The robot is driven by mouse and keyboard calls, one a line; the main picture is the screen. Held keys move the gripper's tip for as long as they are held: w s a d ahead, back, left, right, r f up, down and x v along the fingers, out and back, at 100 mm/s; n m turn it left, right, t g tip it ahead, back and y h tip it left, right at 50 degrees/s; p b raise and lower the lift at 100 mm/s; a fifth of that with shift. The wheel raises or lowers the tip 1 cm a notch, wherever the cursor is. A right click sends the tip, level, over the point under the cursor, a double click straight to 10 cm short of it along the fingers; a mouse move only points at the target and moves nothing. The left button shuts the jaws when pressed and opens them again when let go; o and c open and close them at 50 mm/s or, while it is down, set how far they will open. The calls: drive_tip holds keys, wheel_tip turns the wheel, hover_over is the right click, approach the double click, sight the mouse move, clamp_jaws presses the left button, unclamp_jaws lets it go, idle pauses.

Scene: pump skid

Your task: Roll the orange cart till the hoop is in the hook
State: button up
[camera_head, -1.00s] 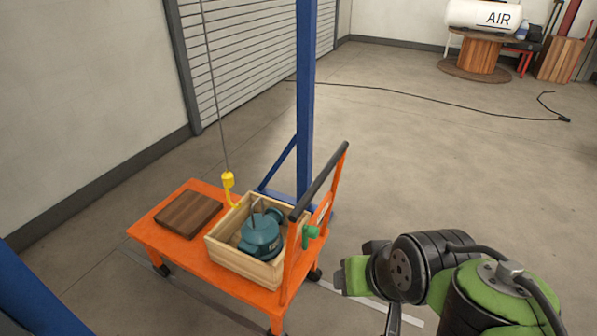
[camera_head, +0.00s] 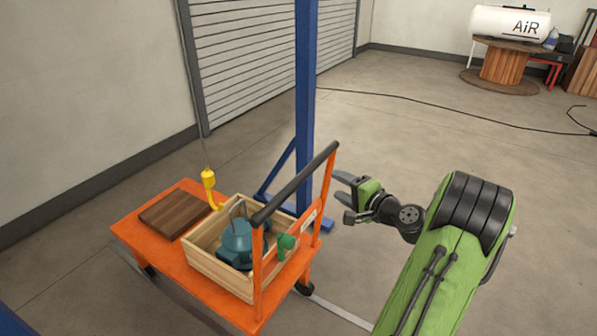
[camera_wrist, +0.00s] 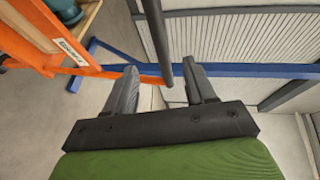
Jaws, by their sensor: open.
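The orange cart (camera_head: 180,269) stands on the floor with a black push handle (camera_head: 296,183) at its right end. It carries an open wooden crate (camera_head: 222,276) holding a teal pump (camera_head: 238,243). A thin grey hoop (camera_head: 238,209) stands on top of the pump. The yellow hook (camera_head: 208,181) hangs from a cable at the crate's left side, left of the hoop and apart from it. My gripper (camera_head: 343,198) is open and empty, just right of the handle. In the wrist view the handle (camera_wrist: 156,40) shows between my open fingers (camera_wrist: 160,75), not visibly touched.
A brown wooden block (camera_head: 176,214) lies on the cart's left part. A blue post (camera_head: 306,100) with floor feet stands close behind the cart. A shutter door (camera_head: 250,60) is beyond. Floor at the right is open, with a black hose (camera_head: 430,106) across it.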

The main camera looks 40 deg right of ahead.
sight(309, 170)
drive_tip(key=w+f, duration=0.1)
drive_tip(key=w, duration=0.8)
drive_tip(key=w+f+b, duration=0.1)
drive_tip(key=w, duration=0.3)
drive_tip(key=shift+w+d+f, duration=0.3)
drive_tip(key=shift+d, duration=0.1)
drive_tip(key=shift+c, duration=0.2)
clamp_jaws()
